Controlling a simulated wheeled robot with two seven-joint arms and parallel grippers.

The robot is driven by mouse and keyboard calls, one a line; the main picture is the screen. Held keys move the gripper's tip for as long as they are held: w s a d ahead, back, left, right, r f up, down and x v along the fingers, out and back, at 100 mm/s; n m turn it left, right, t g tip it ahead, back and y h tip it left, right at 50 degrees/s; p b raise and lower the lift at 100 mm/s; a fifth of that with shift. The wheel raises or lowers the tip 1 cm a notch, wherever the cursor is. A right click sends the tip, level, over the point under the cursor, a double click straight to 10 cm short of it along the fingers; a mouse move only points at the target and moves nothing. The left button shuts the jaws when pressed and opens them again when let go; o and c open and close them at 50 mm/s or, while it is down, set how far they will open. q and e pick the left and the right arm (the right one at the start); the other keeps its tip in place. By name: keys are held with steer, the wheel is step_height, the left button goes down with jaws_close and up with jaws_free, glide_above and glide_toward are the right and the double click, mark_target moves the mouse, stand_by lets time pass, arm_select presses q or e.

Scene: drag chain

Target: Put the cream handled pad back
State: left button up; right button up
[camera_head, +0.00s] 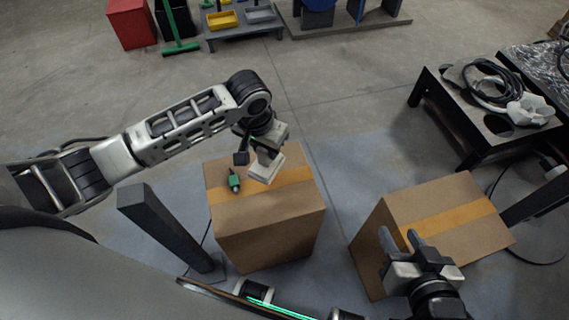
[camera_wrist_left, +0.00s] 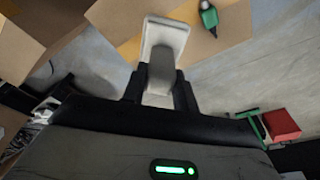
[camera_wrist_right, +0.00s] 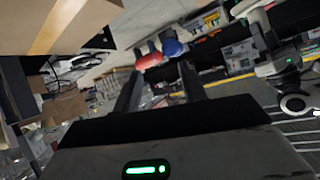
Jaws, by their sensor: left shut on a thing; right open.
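The cream handled pad (camera_head: 264,168) is at the top of the left cardboard box (camera_head: 270,232), near the orange tape band. I cannot tell whether it touches the box. My left gripper (camera_head: 266,150) is shut on the pad's handle from above. In the left wrist view the pad (camera_wrist_left: 165,37) shows as a pale block, with its handle between the fingers of my left gripper (camera_wrist_left: 160,84). My right gripper (camera_head: 401,240) is open and empty in front of the right cardboard box (camera_head: 440,212). The right wrist view shows its empty fingers (camera_wrist_right: 160,88).
A green bottle-like tool (camera_head: 234,181) lies on the left box, left of the pad; it also shows in the left wrist view (camera_wrist_left: 208,16). A dark post (camera_head: 165,228) stands left of that box. A black-framed table (camera_head: 480,110) with cables is at the right. Floor between the boxes is clear.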

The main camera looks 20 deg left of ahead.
mark_target(285, 156)
arm_select(q)
steer(key=w+d+f, duration=0.1)
steer(key=d+f+b, duration=0.1)
steer(key=f, duration=0.1)
steer(key=w+f, duration=0.1)
steer(key=shift+w+d+f, duration=0.35)
steer(key=shift+d+f, duration=0.05)
steer(key=shift+w+d+f+b, duration=0.25)
steer(key=shift+f+b, duration=0.1)
steer(key=shift+w+d+f, duration=0.15)
steer(key=shift+d+f, duration=0.05)
steer(key=shift+f, duration=0.1)
step_height(285, 156, down, 2)
steer(key=shift+f+b, duration=0.25)
steer(key=shift+b, duration=0.3)
steer(key=shift+f, duration=0.3)
steer(key=o, duration=0.9)
arm_select(e)
steer(key=shift+a+f+t, duration=0.1)
steer(key=shift+f+t, duration=0.2)
steer(key=shift+f, duration=0.15)
arm_select(q)
steer(key=shift+r, duration=0.1)
